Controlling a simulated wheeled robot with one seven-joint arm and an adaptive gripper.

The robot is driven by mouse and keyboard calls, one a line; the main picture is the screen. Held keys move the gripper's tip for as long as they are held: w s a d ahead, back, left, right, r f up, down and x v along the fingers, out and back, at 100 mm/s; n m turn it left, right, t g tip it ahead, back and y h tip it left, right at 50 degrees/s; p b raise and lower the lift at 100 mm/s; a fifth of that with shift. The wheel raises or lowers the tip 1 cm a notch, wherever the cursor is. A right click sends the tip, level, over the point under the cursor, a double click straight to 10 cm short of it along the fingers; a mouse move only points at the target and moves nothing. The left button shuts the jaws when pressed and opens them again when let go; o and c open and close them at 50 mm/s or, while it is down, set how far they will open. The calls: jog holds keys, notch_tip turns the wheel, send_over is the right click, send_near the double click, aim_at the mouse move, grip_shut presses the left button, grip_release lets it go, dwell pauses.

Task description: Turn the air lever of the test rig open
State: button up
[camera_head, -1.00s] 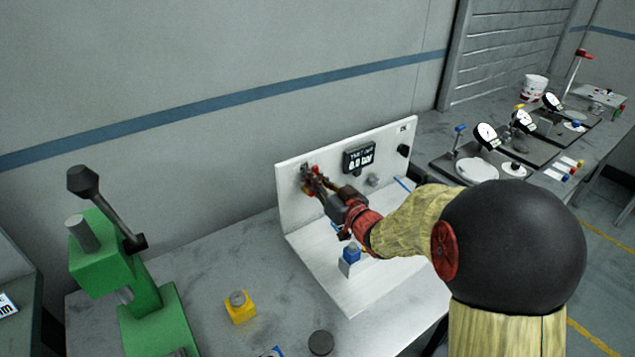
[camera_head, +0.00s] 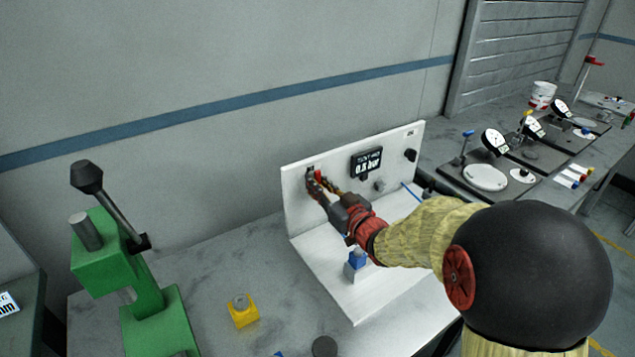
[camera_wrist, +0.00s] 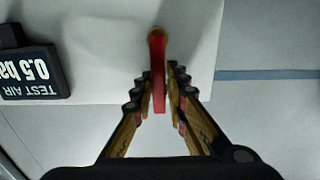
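The test rig (camera_head: 300,215) is a white upright panel on a white base. Its red air lever (camera_head: 318,174) is at the panel's upper left, partly hidden by my gripper. In the wrist view the red lever (camera_wrist: 158,80) runs from a brass pivot (camera_wrist: 157,38) to between my fingers. My gripper (camera_head: 321,184) is at the lever; in the wrist view my gripper (camera_wrist: 159,80) has a finger on each side, with narrow gaps, so it looks part open around the lever. The display (camera_head: 366,163) reads 0.5 bar, and the display is upside down in the wrist view (camera_wrist: 32,75).
A blue-topped block (camera_head: 356,260) stands on the rig's base below my arm. A green lever press (camera_head: 125,265) stands at left, with a yellow block (camera_head: 242,311) and a dark disc (camera_head: 324,346) on the bench. Dial gauge stands (camera_head: 494,141) are at right.

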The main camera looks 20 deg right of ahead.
jog(key=o, duration=0.4)
jog(key=shift+r, duration=0.15)
jog(key=shift+c, duration=0.2)
jog(key=s+d, duration=0.2)
jog(key=s, duration=0.9)
jog(key=shift+s+d, duration=0.15)
jog(key=shift+s, duration=0.2)
jog(key=s+d+r+m+g+h+p, duration=0.1)
jog(key=s+r+m+g+h+p, duration=0.1)
jog(key=s+r+m+g+h, duration=0.25)
jog(key=s+a+f+n+g, duration=0.1)
jog(key=s+a+g, duration=0.2)
jog(key=s, duration=0.6)
jog(key=s+a+f+n+g+y+p, duration=0.1)
jog(key=s+a+g, duration=0.3)
jog(key=s+a, duration=0.4)
jog(key=shift+s+a+f, duration=0.25)
jog(key=shift+s, duration=0.75)
